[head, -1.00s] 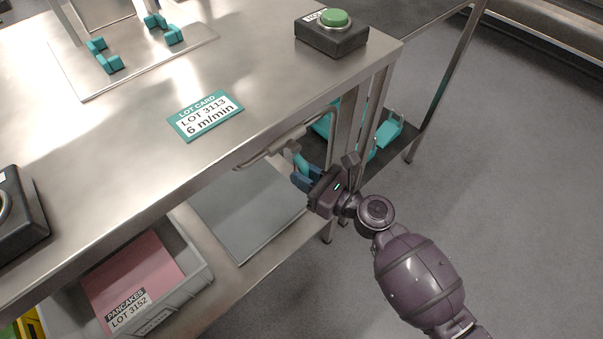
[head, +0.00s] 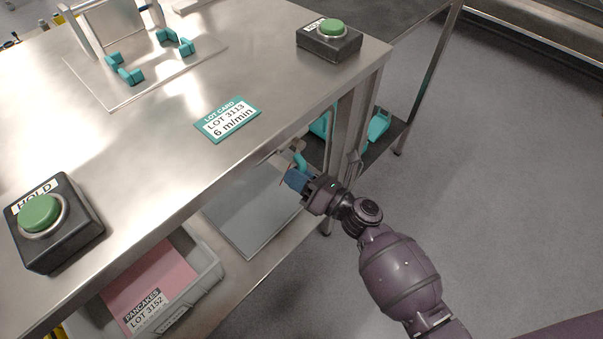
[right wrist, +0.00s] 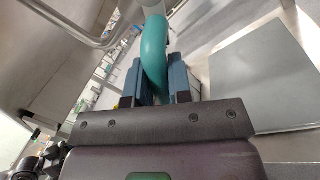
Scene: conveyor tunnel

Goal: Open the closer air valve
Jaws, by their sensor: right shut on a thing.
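The air valve's teal lever (head: 300,161) shows just under the front edge of the steel table, near its right corner. The valve body is mostly hidden under the tabletop. My right gripper (head: 294,178) is at the lever, coming from the front right. In the right wrist view its blue fingers (right wrist: 156,82) stand on both sides of the curved teal lever (right wrist: 154,52), and the gripper is shut on it. A second valve cannot be made out. My left gripper is not in view.
Green-button boxes (head: 328,39) and (head: 40,212) and a lot card (head: 228,119) are on the tabletop. Below are a grey panel (head: 246,212) and a grey crate (head: 205,284). A table leg (head: 346,135) stands close right of the gripper. The floor at right is clear.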

